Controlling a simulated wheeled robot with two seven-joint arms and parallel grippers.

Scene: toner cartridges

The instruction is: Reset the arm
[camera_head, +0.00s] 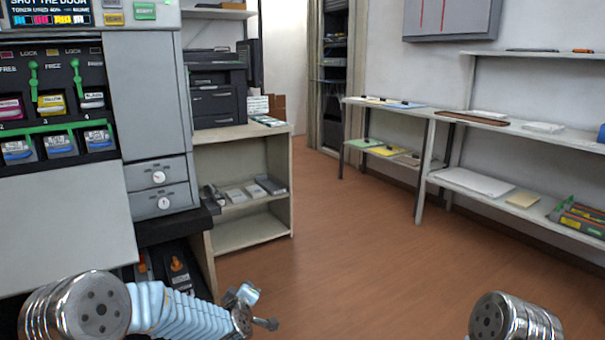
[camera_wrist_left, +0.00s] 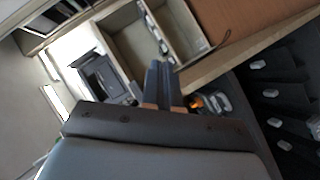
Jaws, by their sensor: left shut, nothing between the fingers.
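My left gripper (camera_wrist_left: 165,88) is shut and empty in the left wrist view, its dark fingers together. In the head view my left arm reaches in from the bottom left, and the left gripper end (camera_head: 250,308) is low, in front of the cabinet's lower part and apart from it. Only the rounded top of my right arm shows at the bottom right; the right gripper is out of view. The printer cabinet (camera_head: 60,225) stands at the left, with yellow and magenta toner cartridges (camera_head: 51,103) in its upper slots, green levers and a green bar.
A wooden shelf unit (camera_head: 262,228) with a black printer (camera_head: 216,95) on top stands beyond the cabinet. Dark lower slots (camera_head: 170,270) hold items with orange parts. Long wall shelves (camera_head: 520,128) run along the right. The brown floor between is clear.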

